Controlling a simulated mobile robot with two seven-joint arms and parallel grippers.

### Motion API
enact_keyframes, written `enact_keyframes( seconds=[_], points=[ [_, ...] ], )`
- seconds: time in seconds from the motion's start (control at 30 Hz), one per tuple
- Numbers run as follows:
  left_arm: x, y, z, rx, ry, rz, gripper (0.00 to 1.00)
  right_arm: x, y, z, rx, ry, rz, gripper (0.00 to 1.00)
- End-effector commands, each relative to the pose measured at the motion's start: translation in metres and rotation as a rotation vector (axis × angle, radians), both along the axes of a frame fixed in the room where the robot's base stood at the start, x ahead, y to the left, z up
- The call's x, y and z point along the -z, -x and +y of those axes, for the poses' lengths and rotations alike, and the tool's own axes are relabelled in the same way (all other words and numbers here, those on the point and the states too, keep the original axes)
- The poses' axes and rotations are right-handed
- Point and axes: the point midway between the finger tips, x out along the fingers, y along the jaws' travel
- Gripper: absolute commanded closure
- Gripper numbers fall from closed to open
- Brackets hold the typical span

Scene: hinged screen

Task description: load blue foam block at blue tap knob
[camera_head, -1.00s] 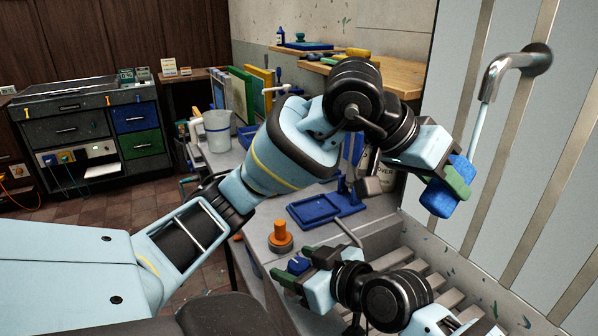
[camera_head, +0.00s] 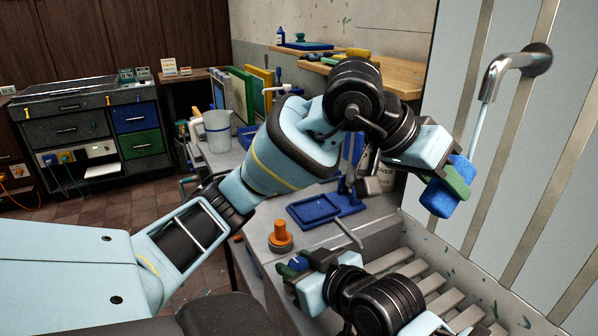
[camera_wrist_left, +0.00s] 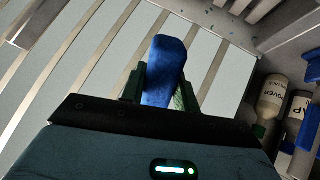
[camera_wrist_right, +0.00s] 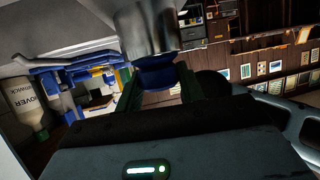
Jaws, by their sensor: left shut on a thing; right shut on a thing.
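The blue foam block (camera_head: 440,203) is held between the green fingers of my left gripper (camera_head: 453,186), up in the air before the grey-white panel at the right. In the left wrist view the block (camera_wrist_left: 164,68) stands up between both fingers. My right gripper (camera_head: 299,265) is low, at the front edge of the grey counter, shut on the blue tap knob (camera_head: 297,264). In the right wrist view the knob (camera_wrist_right: 156,73) sits between the green fingers, against a shiny metal body. The fingers partly hide the knob.
An orange knob (camera_head: 281,237) stands just behind my right gripper. A blue tray (camera_head: 312,212) with a holder lies on the counter (camera_head: 262,222). A slatted grey rack (camera_head: 418,267) is below the block. A metal wall pipe (camera_head: 508,62) sticks out nearby.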

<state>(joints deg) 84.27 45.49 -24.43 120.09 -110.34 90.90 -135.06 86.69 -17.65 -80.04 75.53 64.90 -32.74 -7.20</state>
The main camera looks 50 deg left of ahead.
Motion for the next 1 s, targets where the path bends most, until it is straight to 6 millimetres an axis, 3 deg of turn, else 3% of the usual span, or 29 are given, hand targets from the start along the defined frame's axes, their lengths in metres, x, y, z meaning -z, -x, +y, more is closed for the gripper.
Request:
enact_keyframes(
  seconds=[0.67,0.7,0.87,1.0],
  points=[
    [0.0004,-0.0001,0.0000,0.000,0.000,0.000,0.88,0.0020,0.0005,-0.0003,0.082,0.001,0.002,0.85],
    [0.0004,-0.0001,0.0000,0.000,0.000,0.000,0.88,0.0020,0.0005,-0.0003,0.081,0.001,0.002,0.59],
    [0.0003,0.0000,0.0000,0.000,0.000,0.000,0.88,0.0014,0.0002,-0.0003,0.082,-0.001,0.002,0.40],
    [0.0002,0.0000,0.0000,0.000,0.000,0.000,0.88,0.0008,0.0000,-0.0002,0.082,-0.001,0.001,0.40]
  ],
)
